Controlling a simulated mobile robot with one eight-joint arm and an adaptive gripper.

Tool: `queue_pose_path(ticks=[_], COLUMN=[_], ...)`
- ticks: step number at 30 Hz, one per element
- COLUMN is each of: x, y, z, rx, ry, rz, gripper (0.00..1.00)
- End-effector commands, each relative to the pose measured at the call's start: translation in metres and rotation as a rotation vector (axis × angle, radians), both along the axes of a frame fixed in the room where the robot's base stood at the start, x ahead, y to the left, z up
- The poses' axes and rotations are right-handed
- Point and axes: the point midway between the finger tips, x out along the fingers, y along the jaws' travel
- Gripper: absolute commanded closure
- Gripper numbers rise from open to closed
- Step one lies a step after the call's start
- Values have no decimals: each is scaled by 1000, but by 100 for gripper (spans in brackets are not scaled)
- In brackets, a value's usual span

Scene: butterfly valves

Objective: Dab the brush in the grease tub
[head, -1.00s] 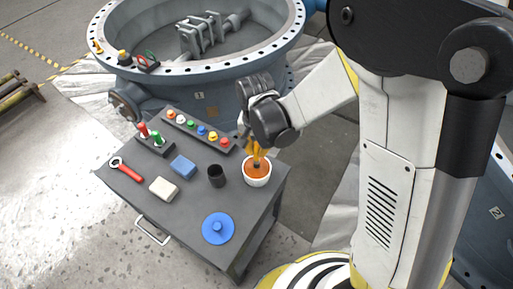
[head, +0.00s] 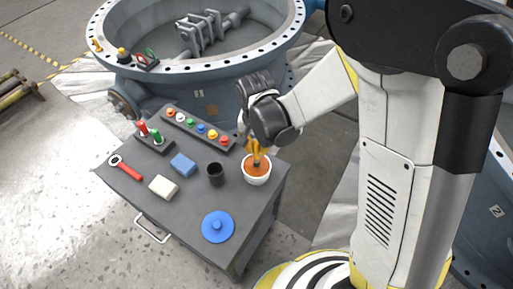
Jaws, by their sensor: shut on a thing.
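The grease tub (head: 257,178) is a white pot with orange-brown grease inside, at the right edge of the grey cart top. My gripper (head: 254,150), with orange fingers, points down over it and is shut on the brush (head: 256,161). Only a small dark part of the brush shows below the fingers. Its lower end is at the grease within the tub's rim; how deep it sits I cannot tell. The blue lid (head: 217,226) lies flat near the cart's front corner.
The cart top (head: 187,205) also bears a black cup (head: 215,174), a blue block (head: 183,164), a cream block (head: 163,187), a red-handled wrench (head: 126,168) and a rack of coloured knobs (head: 200,129). A large valve ring (head: 205,69) stands behind.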

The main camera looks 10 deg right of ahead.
Motion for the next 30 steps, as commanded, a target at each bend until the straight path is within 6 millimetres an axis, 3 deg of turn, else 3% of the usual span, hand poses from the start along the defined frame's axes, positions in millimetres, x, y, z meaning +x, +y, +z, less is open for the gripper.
queue_pose_path(ticks=[30], x=[0], y=[0], z=[-8], rx=[0], ry=[0], rz=[0], gripper=[100])
